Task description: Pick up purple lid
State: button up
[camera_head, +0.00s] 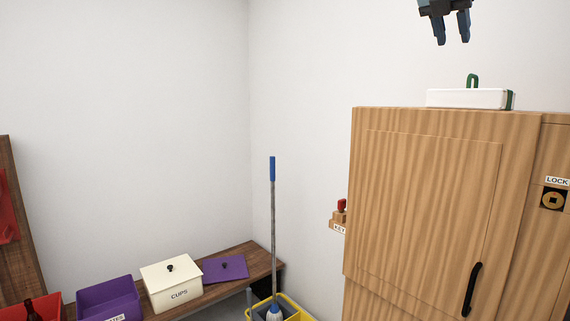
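The purple lid (225,268) lies flat on the wooden bench (262,262) at the lower middle left. It has a small dark knob on top. A cream box labelled CUPS (179,294), with a lid and dark knob, stands just left of it. An open purple box (108,298) with a white label stands left of the cream box. My gripper (452,38) hangs at the top right, above the wooden cabinet, far from the lid. Its two fingers point down with a gap between them, and nothing shows between them.
A mop (272,215) stands upright in a yellow bucket (291,303) right of the bench. The tall wooden cabinet (425,200) fills the right side, with a white box (466,98) on top. A red bin (45,306) holds a dark bottle (32,310) at lower left.

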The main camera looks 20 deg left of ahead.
aim_at(217, 270)
jog(key=z, duration=1.55)
jog(key=i, duration=0.15)
jog(key=u, duration=2.75)
